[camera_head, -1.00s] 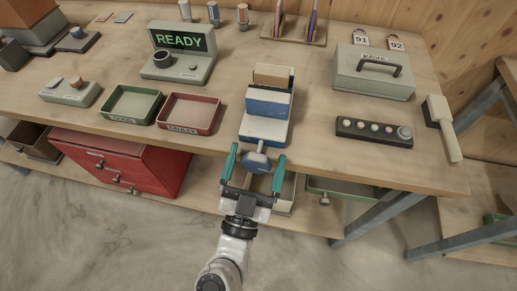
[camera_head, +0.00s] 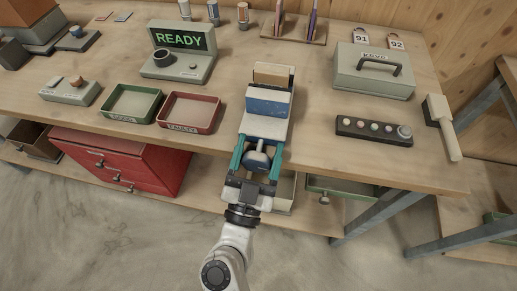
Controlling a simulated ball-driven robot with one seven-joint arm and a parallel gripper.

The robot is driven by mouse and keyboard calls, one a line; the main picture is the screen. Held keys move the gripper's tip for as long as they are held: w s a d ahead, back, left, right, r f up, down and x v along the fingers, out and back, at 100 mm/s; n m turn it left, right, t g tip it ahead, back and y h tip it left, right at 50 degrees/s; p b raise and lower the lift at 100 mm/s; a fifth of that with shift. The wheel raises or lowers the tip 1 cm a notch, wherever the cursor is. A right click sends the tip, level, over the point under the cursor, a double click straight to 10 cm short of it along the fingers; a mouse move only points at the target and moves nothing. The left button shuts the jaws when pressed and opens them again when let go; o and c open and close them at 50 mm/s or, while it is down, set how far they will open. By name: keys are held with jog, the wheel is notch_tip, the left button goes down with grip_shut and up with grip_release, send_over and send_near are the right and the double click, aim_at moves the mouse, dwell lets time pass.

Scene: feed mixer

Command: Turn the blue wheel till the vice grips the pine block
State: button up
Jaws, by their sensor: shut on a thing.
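The vice stands at the front edge of the bench, with a blue and white front jaw (camera_head: 267,103) and a pale bed. The pine block (camera_head: 272,75) shows as a brown-topped piece behind the front jaw; its lower part is hidden, so I cannot tell whether the jaw touches it. The blue wheel (camera_head: 257,162) sits on the vice's front end, at the bench edge. My gripper (camera_head: 257,153) reaches in from below, with one teal finger on each side of the wheel, and is shut on it.
A green tray (camera_head: 132,103) and a red tray (camera_head: 188,112) lie left of the vice. A button strip (camera_head: 374,131) and a grey key box (camera_head: 374,72) stand to the right. A READY display (camera_head: 181,45) is behind. Open drawers (camera_head: 341,188) jut out below the bench edge.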

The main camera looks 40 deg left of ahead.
jog(key=shift+c, duration=0.4)
jog(key=shift+r+m+t+h+p, duration=0.25)
jog(key=shift+m+h+p, duration=0.45)
jog(key=shift+m, duration=0.4)
jog(key=shift+w+d+f+m+h+p, duration=0.15)
jog(key=shift+m+h+p, duration=0.15)
jog(key=shift+m, duration=0.3)
jog(key=shift+s+f+m+h+p, duration=0.15)
jog(key=shift+m+h+p, duration=0.1)
jog(key=shift+m, duration=0.35)
jog(key=o, duration=1)
jog(key=shift+c, duration=0.2)
jog(key=shift+w, duration=0.1)
jog(key=shift+d+f, duration=0.1)
jog(key=shift+f, duration=0.05)
jog(key=shift+b, duration=0.3)
